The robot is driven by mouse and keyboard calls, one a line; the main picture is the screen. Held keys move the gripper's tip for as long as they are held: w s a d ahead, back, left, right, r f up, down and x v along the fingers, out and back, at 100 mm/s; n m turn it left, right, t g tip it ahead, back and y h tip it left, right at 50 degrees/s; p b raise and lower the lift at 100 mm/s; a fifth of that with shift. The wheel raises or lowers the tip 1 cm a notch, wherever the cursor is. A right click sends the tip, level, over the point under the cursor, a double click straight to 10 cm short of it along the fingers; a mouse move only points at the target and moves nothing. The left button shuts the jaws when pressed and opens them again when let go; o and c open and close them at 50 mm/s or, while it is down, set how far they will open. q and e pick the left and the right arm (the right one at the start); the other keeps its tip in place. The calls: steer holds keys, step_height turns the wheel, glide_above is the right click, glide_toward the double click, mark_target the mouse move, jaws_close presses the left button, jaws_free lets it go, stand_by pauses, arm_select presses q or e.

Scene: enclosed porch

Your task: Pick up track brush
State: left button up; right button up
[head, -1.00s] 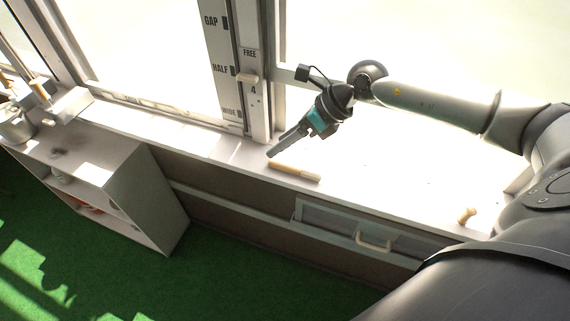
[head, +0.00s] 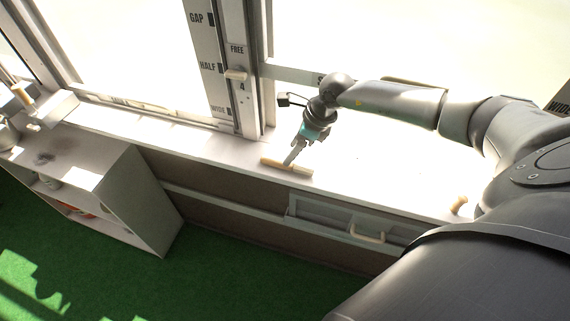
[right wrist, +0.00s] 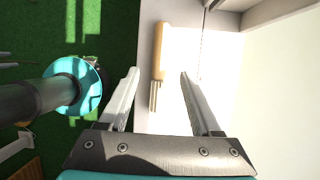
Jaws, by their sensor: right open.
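The track brush lies flat on the pale window sill (head: 400,180). In the head view its light wooden handle (head: 301,170) shows beside my right fingertips, which hide its middle. In the right wrist view the brush (right wrist: 159,50) has a tan wooden handle and a paler, slotted end nearer me. My right gripper (head: 289,163) is open and reaches down over the brush. In the right wrist view the brush lies between the lines of the two open fingers, nearer the left one, with nothing gripped. I cannot tell whether the fingertips touch it. My left gripper is not made out.
A window post with a marked strip (head: 210,70) and a small lever (head: 236,74) rises behind the sill. A drawer handle (head: 367,236) is on the front below. A wooden knob (head: 459,205) stands at right. A pale cabinet (head: 130,205) stands at left.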

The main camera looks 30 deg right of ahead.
steer(key=shift+x, duration=2.55)
steer(key=shift+s+d+f, duration=0.1)
steer(key=shift+s+d, duration=0.05)
steer(key=shift+c, duration=0.2)
jaws_close()
